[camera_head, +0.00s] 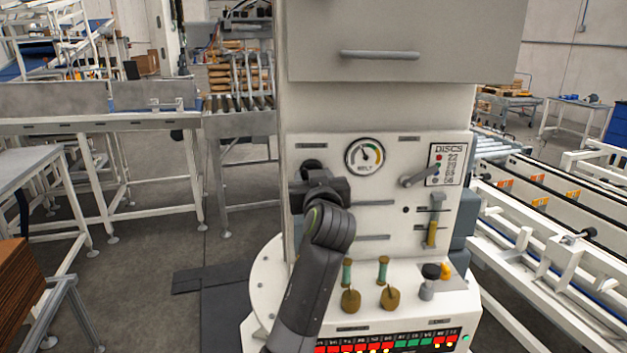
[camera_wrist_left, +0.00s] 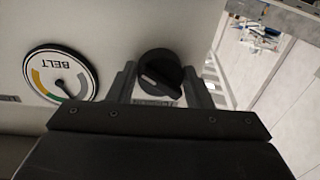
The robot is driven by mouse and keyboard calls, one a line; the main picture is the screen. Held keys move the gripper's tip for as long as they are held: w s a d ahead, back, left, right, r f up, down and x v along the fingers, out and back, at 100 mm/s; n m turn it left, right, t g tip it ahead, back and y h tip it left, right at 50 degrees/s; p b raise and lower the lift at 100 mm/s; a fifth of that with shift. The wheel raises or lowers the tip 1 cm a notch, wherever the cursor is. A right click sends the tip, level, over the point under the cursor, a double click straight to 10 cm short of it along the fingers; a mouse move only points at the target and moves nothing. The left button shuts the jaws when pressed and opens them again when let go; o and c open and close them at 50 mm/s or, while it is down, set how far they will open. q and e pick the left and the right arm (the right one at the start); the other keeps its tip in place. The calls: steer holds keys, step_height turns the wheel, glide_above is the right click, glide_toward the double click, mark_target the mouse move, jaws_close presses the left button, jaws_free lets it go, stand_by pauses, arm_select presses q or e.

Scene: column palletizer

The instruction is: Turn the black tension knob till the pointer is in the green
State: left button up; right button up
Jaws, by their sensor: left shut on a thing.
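The black tension knob (camera_wrist_left: 160,72) sits on the machine's pale front panel, with my left gripper's (camera_wrist_left: 160,85) two fingers on either side of it. The gripper is shut on the knob. In the head view the knob (camera_head: 312,165) is partly hidden by my left gripper (camera_head: 316,177). The round BELT gauge (camera_head: 365,155) is to the right of the knob; it shows upside down in the wrist view (camera_wrist_left: 62,75). Its dark pointer aims up and slightly left in the head view, in the pale part, left of the green band. My right gripper is out of view.
On the same panel are a lever by the DISCS plate (camera_head: 446,165) and a yellow-handled slider (camera_head: 432,232). Below are two green-and-brass levers (camera_head: 383,270), a black knob (camera_head: 431,271) and lit coloured tiles (camera_head: 400,341). Conveyors (camera_head: 560,240) stand to the right.

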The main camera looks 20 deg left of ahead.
arm_select(q)
steer(key=shift+r, duration=0.3)
steer(key=o, duration=1)
steer(key=shift+w+f, duration=0.1)
steer(key=shift+f, duration=0.1)
steer(key=shift+f, duration=0.1)
